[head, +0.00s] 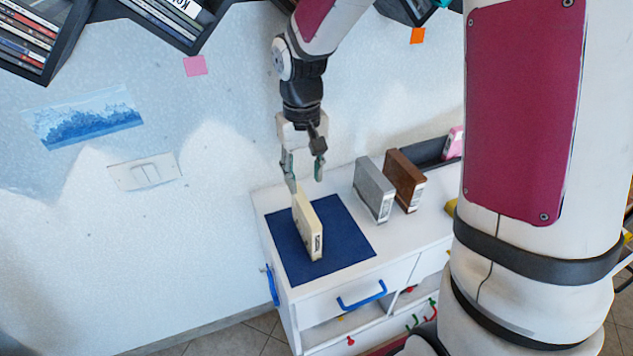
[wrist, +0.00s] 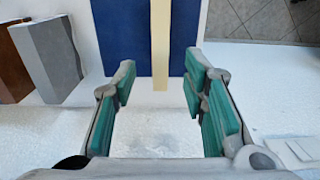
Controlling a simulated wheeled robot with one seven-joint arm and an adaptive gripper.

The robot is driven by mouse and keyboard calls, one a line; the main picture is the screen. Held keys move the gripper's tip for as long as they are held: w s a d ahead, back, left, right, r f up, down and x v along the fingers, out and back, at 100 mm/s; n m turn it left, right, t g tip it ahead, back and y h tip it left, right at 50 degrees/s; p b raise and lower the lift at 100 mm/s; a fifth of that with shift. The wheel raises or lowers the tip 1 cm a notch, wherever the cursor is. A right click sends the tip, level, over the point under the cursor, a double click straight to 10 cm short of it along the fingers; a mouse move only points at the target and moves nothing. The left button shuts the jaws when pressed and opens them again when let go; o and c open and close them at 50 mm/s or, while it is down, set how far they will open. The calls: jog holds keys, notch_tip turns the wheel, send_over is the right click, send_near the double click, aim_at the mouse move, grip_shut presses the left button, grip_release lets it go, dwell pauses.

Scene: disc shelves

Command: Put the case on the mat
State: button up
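A cream case (head: 306,226) stands upright on its narrow edge on the dark blue mat (head: 346,228), which lies on top of a white cabinet. In the wrist view the case (wrist: 160,45) shows as a thin cream strip over the blue mat (wrist: 120,35). My gripper (head: 304,184) is above the back end of the case, with its fingers pointing down. In the wrist view its green-padded fingers (wrist: 160,100) are wide apart with nothing between them. The case lies beyond the fingertips and looks apart from them.
A grey case (head: 373,190) and a brown case (head: 404,181) stand upright on the white cabinet (head: 395,245), right of the mat. A dark tray (head: 430,152) is behind them. Disc shelves (head: 150,20) hang on the wall above.

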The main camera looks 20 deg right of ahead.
jog(key=s+r+t, duration=0.2)
jog(key=s+r, duration=0.6)
jog(key=s, duration=0.2)
jog(key=s+d+r+t, duration=0.1)
jog(key=s+r+t, duration=0.2)
jog(key=s+r, duration=0.5)
jog(key=s, duration=0.2)
jog(key=shift+s+d, duration=0.25)
jog(key=shift+s, duration=0.15)
